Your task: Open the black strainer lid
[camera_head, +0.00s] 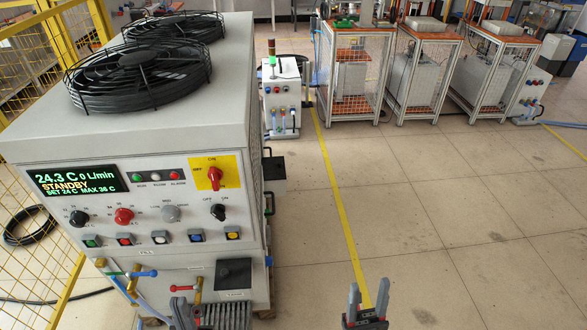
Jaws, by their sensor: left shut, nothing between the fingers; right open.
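A black square panel (234,272) with a small dark knob or hole is on the lower front of the grey cabinet, at its right side. It looks like the strainer lid and appears closed, flat against the front; the label on it is too small to read. My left gripper (183,308) is low in the view, left of and below the panel, apart from it. Its dark fingers are shut and empty, and its lower part is cut off by the frame. My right gripper (368,298) is open and empty, over the floor right of the cabinet.
The grey cabinet (150,140) carries two black fan guards (140,65), a display (77,181) and knobs. Valves with blue (143,273) and red handles and a grey ribbed block (227,316) are near the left gripper. A yellow fence (40,110) stands left.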

